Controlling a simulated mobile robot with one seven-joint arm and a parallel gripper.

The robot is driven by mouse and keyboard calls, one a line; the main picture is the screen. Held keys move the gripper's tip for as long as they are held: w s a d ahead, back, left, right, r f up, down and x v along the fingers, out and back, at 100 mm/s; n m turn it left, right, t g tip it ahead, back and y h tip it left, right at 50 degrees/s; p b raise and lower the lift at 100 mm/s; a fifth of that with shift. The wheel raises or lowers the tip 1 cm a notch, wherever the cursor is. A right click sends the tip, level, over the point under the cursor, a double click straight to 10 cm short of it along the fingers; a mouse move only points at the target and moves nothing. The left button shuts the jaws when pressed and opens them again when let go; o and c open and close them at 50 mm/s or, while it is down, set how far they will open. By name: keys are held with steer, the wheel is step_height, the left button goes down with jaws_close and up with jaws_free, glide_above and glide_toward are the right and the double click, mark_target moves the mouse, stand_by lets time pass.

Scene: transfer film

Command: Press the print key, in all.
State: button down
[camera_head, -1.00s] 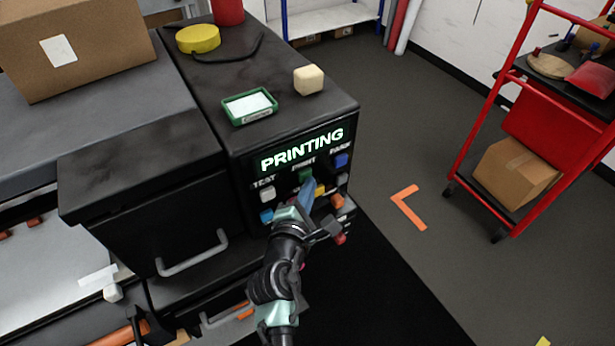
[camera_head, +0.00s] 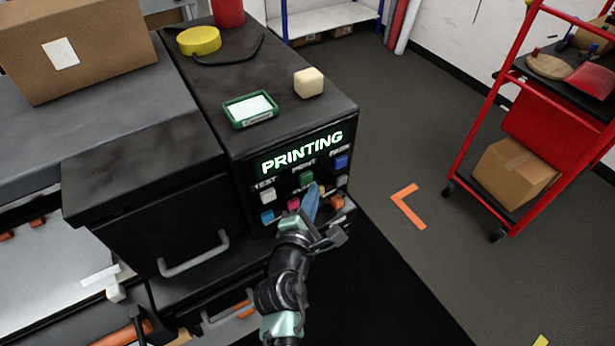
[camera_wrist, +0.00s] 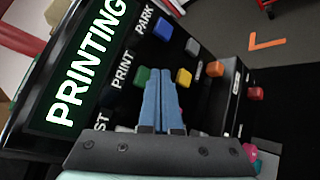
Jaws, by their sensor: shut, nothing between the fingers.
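The print key is the green key (camera_head: 306,178) below the word PRINT on the black front panel. It also shows in the wrist view (camera_wrist: 142,76), just beyond and left of my fingertips. The lit display (camera_head: 302,153) above it reads PRINTING in green-white letters. My gripper (camera_head: 313,188) is shut and empty, its blue fingers together in front of the panel, just below and right of the green key in the head view. In the wrist view the fingers (camera_wrist: 160,74) appear apart from the key, though the exact gap is hard to tell.
Close by are a white key (camera_head: 267,196) under TEST, a blue key (camera_head: 341,161) under PARK, and several other coloured keys.

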steer(key=s+d+p, duration=0.1)
steer(key=s, duration=0.1)
steer(key=s+d+p, duration=0.2)
stand_by(0.5)
stand_by(0.6)
